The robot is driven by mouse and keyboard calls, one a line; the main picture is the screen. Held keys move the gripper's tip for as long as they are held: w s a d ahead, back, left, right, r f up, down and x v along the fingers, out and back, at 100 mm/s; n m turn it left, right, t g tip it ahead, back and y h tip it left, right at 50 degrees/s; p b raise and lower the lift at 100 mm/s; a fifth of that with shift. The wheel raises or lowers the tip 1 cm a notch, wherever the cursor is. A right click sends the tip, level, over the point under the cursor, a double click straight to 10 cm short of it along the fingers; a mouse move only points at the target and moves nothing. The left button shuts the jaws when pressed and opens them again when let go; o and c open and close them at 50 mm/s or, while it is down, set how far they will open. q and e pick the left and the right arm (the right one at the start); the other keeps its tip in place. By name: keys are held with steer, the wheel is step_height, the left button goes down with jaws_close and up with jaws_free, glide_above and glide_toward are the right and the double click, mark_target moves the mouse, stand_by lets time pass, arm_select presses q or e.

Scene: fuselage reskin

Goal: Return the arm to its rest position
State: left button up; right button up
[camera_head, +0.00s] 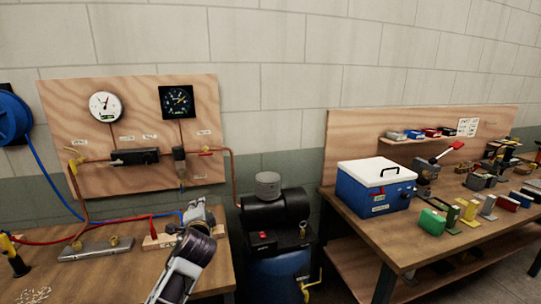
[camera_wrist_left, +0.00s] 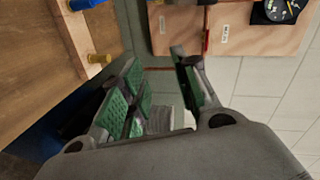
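My left arm (camera_head: 182,262) comes up from the bottom of the head view, in front of the right end of the left bench. Its gripper (camera_head: 196,212) points away from me toward the wall panel, and its fingers are small and hard to make out there. In the left wrist view, the gripper (camera_wrist_left: 160,88) shows two dark fingers with green pads, spread apart with nothing held between them. My right arm and right gripper are not in view.
A wooden panel (camera_head: 75,110) with gauges and copper pipe stands behind the left bench (camera_head: 110,280). A compressor (camera_head: 275,220) stands right of my arm. The right bench (camera_head: 385,238) holds a blue-white cooler (camera_head: 375,190) and several small blocks and tools.

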arm_select(q)
steer(key=s+f+n+g+h, duration=0.1)
steer(key=s+f+n+g, duration=0.25)
steer(key=s+f, duration=0.7)
steer(key=s+f+n+g+h, duration=0.1)
steer(key=s+f+n+g, duration=0.15)
steer(key=s+f, duration=0.45)
steer(key=s+f+n+g+h, duration=0.1)
steer(key=s+f+n+g, duration=0.2)
steer(key=s, duration=0.8)
steer(key=s+f+n+g+h, duration=0.1)
steer(key=s+f+g+h, duration=0.15)
steer(key=s+f, duration=0.5)
steer(key=s+f+g+y, duration=0.1)
steer(key=s+f, duration=0.2)
steer(key=f, duration=2.9)
steer(key=s+a+f, duration=0.2)
steer(key=s+f, duration=0.7)
steer(key=s, duration=0.2)
steer(key=s+a+f+g, duration=0.1)
steer(key=s+a+f, duration=0.2)
steer(key=s+f, duration=0.7)
steer(key=shift+s+a+f, duration=0.15)
steer(key=shift+s+a, duration=0.2)
steer(key=shift+s, duration=0.15)
steer(key=shift+g, duration=0.25)
